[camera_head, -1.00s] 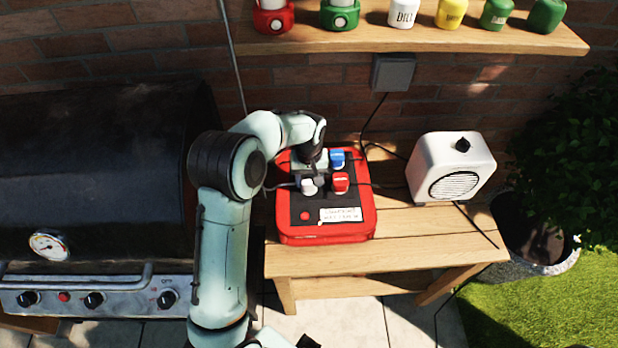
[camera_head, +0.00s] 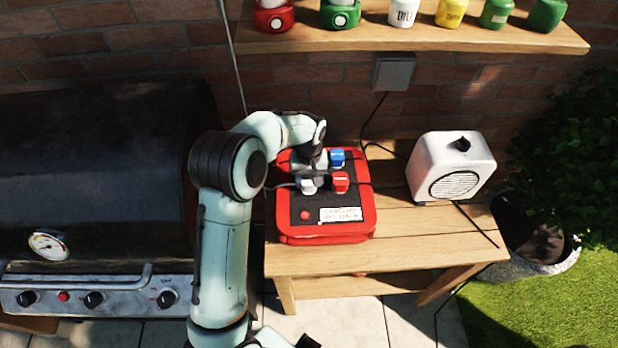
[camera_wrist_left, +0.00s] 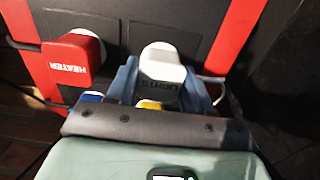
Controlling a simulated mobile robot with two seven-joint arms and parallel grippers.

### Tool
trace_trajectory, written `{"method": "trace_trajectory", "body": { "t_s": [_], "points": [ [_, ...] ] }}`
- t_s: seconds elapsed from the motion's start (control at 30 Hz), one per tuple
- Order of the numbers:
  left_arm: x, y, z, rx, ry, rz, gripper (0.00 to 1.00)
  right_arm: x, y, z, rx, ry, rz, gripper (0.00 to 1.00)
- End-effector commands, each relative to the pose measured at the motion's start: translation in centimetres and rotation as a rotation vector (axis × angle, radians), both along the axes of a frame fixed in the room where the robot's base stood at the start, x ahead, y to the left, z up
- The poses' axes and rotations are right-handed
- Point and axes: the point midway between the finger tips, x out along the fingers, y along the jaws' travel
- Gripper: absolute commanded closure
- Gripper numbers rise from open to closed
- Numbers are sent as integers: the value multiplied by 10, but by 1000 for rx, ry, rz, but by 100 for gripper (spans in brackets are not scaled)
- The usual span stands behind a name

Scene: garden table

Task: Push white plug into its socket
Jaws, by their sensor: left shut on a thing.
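The white plug (camera_head: 307,186) is at the red power box (camera_head: 365,222) with the black top, left of the red plug. In the left wrist view the white plug (camera_wrist_left: 162,62), lettered LIGHTS, sits between the two blue-grey fingers. My left gripper (camera_head: 311,172) reaches down from behind the plug and is shut on it. The plug's underside and its socket are hidden, so I cannot tell how deep it sits.
The red plug (camera_head: 341,182), lettered HEATER in the wrist view (camera_wrist_left: 75,62), is close beside. A blue plug (camera_head: 337,158) stands behind it. Cables cross the box. A white heater (camera_head: 450,165) stands right on the wooden table (camera_head: 400,245); a grill (camera_head: 90,170) is left.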

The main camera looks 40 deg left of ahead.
Motion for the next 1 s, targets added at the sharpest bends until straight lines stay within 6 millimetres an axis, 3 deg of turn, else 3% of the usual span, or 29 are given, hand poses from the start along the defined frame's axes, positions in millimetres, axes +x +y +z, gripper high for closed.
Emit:
{"method": "trace_trajectory", "body": {
  "t_s": [0.37,0.4,0.47,0.8,1.0],
  "points": [
    [0,0,-8,0,0,1,76,-3,0,-5,0,3,0,57],
    [0,0,-8,1,-1,1,39,-3,0,-5,0,3,0,57],
    [0,0,-8,1,-1,1,20,-3,0,-4,0,3,0,57],
    [0,0,-5,1,-1,0,19,-3,0,-4,0,3,0,57],
    [1,0,22,1,-6,0,19,-1,0,-2,0,1,-1,57]
  ]
}}
